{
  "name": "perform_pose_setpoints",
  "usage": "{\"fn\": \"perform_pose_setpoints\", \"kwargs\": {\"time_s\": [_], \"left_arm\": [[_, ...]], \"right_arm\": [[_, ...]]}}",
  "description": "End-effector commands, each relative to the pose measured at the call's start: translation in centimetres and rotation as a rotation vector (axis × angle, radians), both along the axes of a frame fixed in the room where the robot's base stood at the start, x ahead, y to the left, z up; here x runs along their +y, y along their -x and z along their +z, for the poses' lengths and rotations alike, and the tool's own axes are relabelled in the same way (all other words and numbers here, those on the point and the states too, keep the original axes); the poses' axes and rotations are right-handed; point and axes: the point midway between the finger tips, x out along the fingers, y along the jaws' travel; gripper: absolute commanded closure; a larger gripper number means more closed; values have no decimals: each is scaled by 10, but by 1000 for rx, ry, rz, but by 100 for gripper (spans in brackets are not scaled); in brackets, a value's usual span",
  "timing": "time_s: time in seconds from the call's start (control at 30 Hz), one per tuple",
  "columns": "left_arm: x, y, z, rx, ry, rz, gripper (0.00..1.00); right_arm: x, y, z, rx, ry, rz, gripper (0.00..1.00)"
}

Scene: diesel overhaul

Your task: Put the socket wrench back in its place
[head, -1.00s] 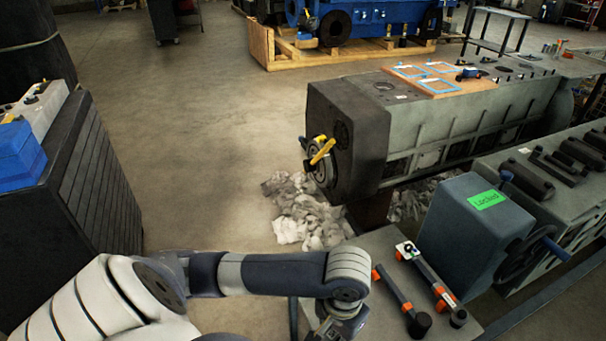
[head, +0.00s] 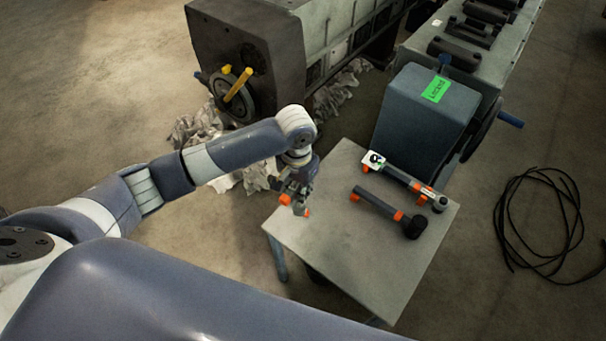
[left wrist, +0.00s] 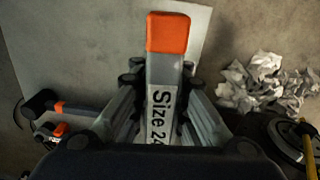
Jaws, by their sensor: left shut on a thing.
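My left gripper (head: 298,190) is shut on the socket wrench (left wrist: 166,75), which has an orange end and "Size 24" on its grey side. In the left wrist view the wrench stands between the fingers, its orange end away from the camera. In the head view the gripper is at the left edge of a small grey table (head: 330,250), pointing down; the wrench is mostly hidden there, with only small orange bits showing. I cannot tell whether it touches the table. My right gripper is not in view.
A black-headed mallet (head: 380,204) and another orange-and-grey tool (head: 402,178) lie on the table's right half. The table's front left is bare. A grey box with a green label (head: 436,90) stands behind it. Rags (head: 200,132) and a black cable (head: 540,215) lie on the floor.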

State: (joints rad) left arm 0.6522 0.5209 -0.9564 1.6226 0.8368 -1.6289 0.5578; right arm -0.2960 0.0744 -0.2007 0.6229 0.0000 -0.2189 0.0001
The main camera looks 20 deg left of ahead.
Motion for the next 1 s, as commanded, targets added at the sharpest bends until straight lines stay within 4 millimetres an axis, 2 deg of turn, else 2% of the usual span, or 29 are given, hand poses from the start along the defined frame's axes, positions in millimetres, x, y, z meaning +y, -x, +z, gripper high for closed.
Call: {"fn": "perform_pose_setpoints", "kwargs": {"time_s": [0.03,0.1,0.3,0.57,1.0], "left_arm": [[-2,-13,2,-8,-3,-19,100],[-3,-26,1,-12,-9,-44,100],[-3,-43,-2,-20,-16,-78,100],[-3,-44,-17,-21,-16,-81,100],[-2,-43,-69,-22,-18,-79,100]], "right_arm": [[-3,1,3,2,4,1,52],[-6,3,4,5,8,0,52],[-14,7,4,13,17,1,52],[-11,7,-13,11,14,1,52],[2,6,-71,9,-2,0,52]]}}
